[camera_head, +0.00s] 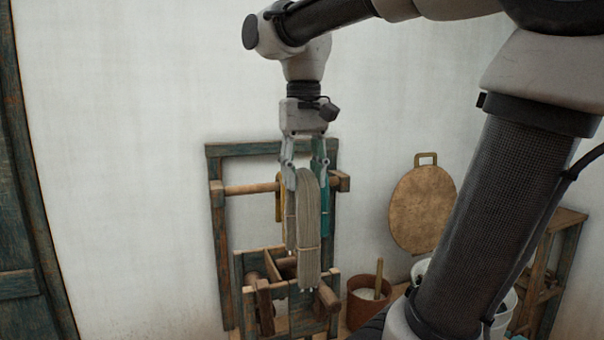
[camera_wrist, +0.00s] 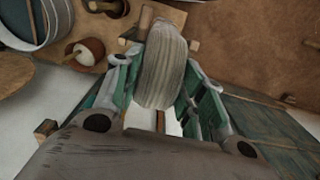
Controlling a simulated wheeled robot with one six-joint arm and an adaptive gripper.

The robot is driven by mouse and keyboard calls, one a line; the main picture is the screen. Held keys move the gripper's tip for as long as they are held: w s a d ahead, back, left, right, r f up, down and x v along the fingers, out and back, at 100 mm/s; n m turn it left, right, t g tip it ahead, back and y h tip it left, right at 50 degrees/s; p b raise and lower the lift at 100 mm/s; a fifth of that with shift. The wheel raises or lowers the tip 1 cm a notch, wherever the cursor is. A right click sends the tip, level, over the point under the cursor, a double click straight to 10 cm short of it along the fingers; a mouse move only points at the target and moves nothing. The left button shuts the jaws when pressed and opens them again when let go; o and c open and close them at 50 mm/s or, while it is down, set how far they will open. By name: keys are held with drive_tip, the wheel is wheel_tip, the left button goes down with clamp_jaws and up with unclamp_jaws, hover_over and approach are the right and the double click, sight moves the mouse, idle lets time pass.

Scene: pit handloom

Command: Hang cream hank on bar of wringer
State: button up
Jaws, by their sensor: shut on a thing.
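The cream hank (camera_head: 309,235) hangs down as a long loop from my gripper (camera_head: 306,176). It also fills the middle of the wrist view (camera_wrist: 160,68), between the two fingers. My gripper is shut on its upper end and points down. The wringer (camera_head: 224,255) is a worn blue-green wooden frame against the wall, with a round wooden bar (camera_head: 248,188) across it. In the head view the hank overlaps the bar's right half and the lower frame. Whether it touches the bar is hidden.
Something yellow (camera_head: 279,197) and something teal (camera_head: 326,212) show at the bar on either side of the hank. A brown pot (camera_head: 365,306) stands right of the wringer, and a round board (camera_head: 421,212) is at the wall. The wall left of the frame is clear.

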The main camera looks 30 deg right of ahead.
hover_over(286, 260)
wheel_tip(286, 260, down, 22)
drive_tip(key=shift+f, duration=0.2)
idle(1.7)
drive_tip(key=shift+s, duration=0.1)
drive_tip(key=o, duration=1.4)
drive_tip(key=shift+o, duration=0.2)
drive_tip(key=shift+r, duration=3)
